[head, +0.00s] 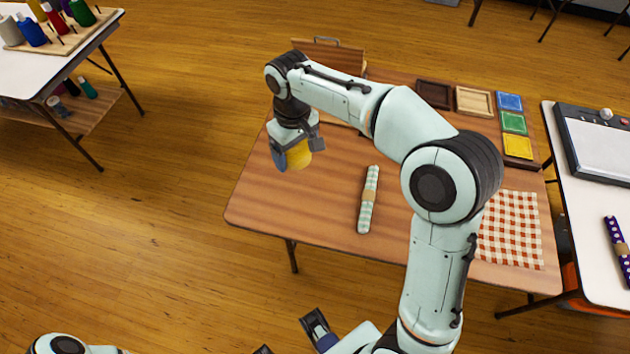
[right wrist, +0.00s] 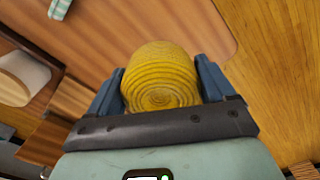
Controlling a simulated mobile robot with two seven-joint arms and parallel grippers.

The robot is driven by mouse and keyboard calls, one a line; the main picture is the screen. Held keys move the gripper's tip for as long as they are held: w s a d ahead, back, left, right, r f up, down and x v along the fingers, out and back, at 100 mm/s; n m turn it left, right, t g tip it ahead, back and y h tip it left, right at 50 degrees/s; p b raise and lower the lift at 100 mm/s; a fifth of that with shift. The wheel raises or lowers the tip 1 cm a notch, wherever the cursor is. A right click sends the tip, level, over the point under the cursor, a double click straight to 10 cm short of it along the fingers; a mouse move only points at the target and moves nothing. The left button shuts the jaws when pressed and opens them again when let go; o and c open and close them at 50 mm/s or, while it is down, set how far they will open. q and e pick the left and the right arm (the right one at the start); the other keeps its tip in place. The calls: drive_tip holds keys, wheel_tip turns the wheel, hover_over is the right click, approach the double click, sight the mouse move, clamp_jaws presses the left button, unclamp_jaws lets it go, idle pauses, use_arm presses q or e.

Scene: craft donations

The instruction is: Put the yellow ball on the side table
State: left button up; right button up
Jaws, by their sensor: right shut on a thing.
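The yellow ball (head: 299,154) is held in my right gripper (head: 292,152), above the left part of the brown wooden table (head: 320,215). In the right wrist view the ball (right wrist: 160,78), ridged like wound yarn, sits between the two blue-grey fingers of the right gripper (right wrist: 160,90), which touch its sides. My left gripper (head: 291,338) is low at the bottom edge, partly cut off, with its fingers apart and nothing seen between them. Which table is the side table is not clear from the frames.
A white table (head: 22,72) with spools stands at upper left. Another white table (head: 590,250) with a light box (head: 600,145) stands at right. The wooden table bears a rolled green checked cloth (head: 369,200), a red checked cloth (head: 510,230) and trays. Its left front is clear.

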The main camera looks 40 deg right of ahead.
drive_tip(key=b, duration=0.2)
hover_over(300, 199)
wheel_tip(300, 199, down, 13)
drive_tip(key=shift+f, duration=0.1)
drive_tip(key=shift+f+b, duration=0.35)
drive_tip(key=shift+f, duration=2.3)
drive_tip(key=shift+f, duration=0.1)
drive_tip(key=o, duration=0.6)
drive_tip(key=shift+f, duration=0.1)
drive_tip(key=shift+o, duration=1.4)
drive_tip(key=shift+r, duration=0.25)
wheel_tip(300, 199, up, 12)
drive_tip(key=p, duration=0.1)
drive_tip(key=shift+p, duration=0.4)
drive_tip(key=shift+a+f, duration=0.1)
